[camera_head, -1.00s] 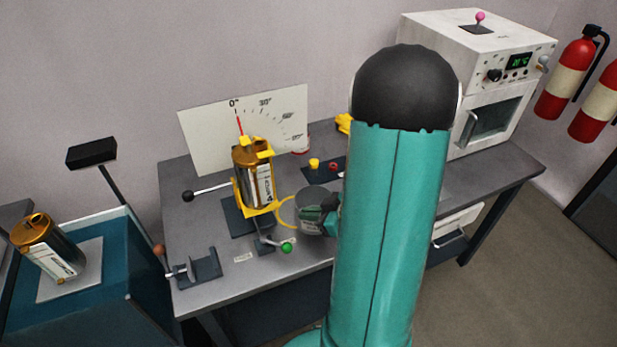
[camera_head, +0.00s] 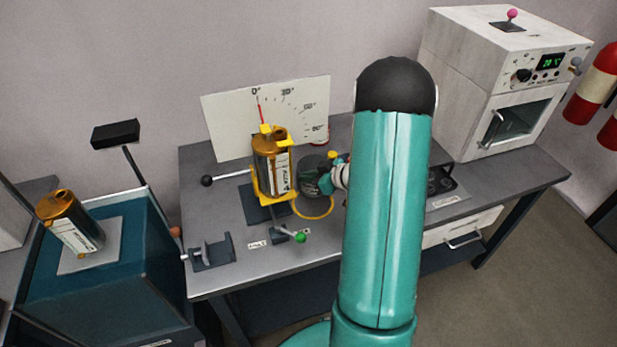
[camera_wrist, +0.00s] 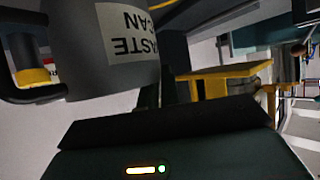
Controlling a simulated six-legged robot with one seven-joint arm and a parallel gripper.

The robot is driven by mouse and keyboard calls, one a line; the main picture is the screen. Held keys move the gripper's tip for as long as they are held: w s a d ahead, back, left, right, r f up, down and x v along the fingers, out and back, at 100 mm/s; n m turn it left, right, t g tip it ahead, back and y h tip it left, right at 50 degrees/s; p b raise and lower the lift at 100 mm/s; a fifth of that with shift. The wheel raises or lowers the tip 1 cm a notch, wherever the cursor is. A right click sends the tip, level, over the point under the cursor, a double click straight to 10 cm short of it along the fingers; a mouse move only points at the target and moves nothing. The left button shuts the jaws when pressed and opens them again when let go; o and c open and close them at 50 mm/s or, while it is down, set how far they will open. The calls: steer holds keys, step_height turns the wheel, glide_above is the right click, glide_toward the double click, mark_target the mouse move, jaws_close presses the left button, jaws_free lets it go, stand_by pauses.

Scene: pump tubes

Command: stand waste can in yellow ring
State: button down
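The grey waste can (camera_head: 312,176) is beside my gripper (camera_head: 328,181), just behind the yellow ring (camera_head: 314,208) on the bench. The ring shows as an empty loop in front of the can. In the wrist view the can (camera_wrist: 105,50) fills the upper left, its label upside down, with a dark curved handle at its left. My gripper's dark body spans the bottom of that view. The gripper seems shut on the can, but the finger contact is hidden. I cannot tell whether the can's base touches the bench.
A gold can in a yellow holder (camera_head: 272,165) stands left of the ring, before a dial board (camera_head: 220,125). A green-knobbed lever (camera_head: 299,237) lies in front. A white oven (camera_head: 500,75) is at right; another gold can (camera_head: 72,222) stands on the teal cabinet at left.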

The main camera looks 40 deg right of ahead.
steer(key=shift+f, duration=0.1)
steer(key=c, duration=2.1)
jaws_free()
steer(key=shift+f, duration=0.1)
steer(key=o, duration=0.5)
